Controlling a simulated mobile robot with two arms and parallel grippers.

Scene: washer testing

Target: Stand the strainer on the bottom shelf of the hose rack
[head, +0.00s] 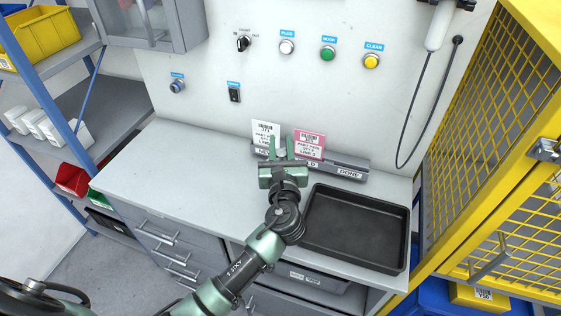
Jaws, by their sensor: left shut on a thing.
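No strainer can be made out in the head view. My left gripper (281,148) reaches over the workbench, its two green fingers pointing at the label holder at the back. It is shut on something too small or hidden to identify. A white card and a pink card stand close by the fingers. My right gripper is not in view. Nothing here is clearly marked as the hose rack; a blue-framed shelf unit (62,90) stands at the left, with its lower part partly cut off.
The workbench (180,165) is bare on its left. A black tray (355,262) lies on its right. The label holder (345,168) carries the white card (264,130) and pink card (309,145). A yellow mesh cage (490,130) bounds the right. A yellow bin (45,40) sits upper left.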

